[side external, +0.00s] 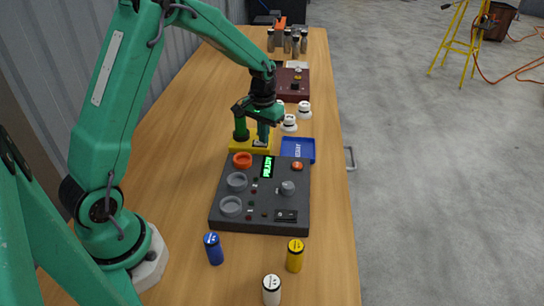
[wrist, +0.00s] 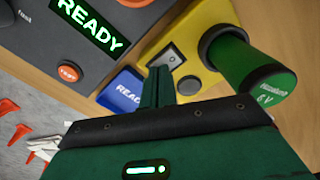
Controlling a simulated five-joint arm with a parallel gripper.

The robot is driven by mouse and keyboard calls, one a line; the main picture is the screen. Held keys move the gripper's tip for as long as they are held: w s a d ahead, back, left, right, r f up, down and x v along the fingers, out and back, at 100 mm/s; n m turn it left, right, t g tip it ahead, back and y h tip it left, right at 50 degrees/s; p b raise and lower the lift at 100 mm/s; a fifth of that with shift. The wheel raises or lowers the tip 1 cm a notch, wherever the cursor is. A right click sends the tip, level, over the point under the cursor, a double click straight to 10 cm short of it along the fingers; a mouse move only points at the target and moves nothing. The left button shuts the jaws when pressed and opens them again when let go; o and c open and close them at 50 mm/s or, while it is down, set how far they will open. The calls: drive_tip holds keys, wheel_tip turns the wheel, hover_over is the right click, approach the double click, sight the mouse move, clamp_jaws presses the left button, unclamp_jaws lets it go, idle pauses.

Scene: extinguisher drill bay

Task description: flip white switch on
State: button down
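The white switch (wrist: 165,55) is a pale rocker in a dark frame on top of a yellow box (wrist: 205,28). Which way it is tipped is hard to tell. The yellow box also shows in the side view (side external: 240,148), behind the dark control panel. My gripper (wrist: 160,78) points down over the box with its green fingers together and nothing seen between them. Its tips are right at the near edge of the switch in the wrist view; contact is unclear. In the side view my gripper (side external: 262,137) largely hides the switch.
A green cylinder (wrist: 248,68) stands in the yellow box close beside my fingers. The dark panel (side external: 225,212) with a lit READY display (side external: 266,167) and a blue tray (side external: 311,150) are close by. Blue (side external: 214,249), yellow (side external: 295,256) and white (side external: 271,291) cylinders stand nearer.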

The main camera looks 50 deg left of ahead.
idle(0.4)
drive_tip(key=shift+r, duration=3.4)
drive_tip(key=shift+r, duration=0.1)
drive_tip(key=s+d+r+m+t, duration=0.1)
drive_tip(key=s+d+r, duration=0.2)
drive_tip(key=s+r, duration=0.2)
drive_tip(key=s+d+r+t, duration=0.1)
drive_tip(key=s+d+r, duration=0.2)
drive_tip(key=s+r, duration=0.15)
drive_tip(key=s+d+r+m+t, duration=0.1)
drive_tip(key=s+d, duration=0.1)
drive_tip(key=s, duration=0.5)
drive_tip(key=s+d+r+m+t, duration=0.1)
drive_tip(key=s+d+r+t, duration=0.1)
drive_tip(key=s, duration=0.5)
drive_tip(key=shift+t, duration=0.3)
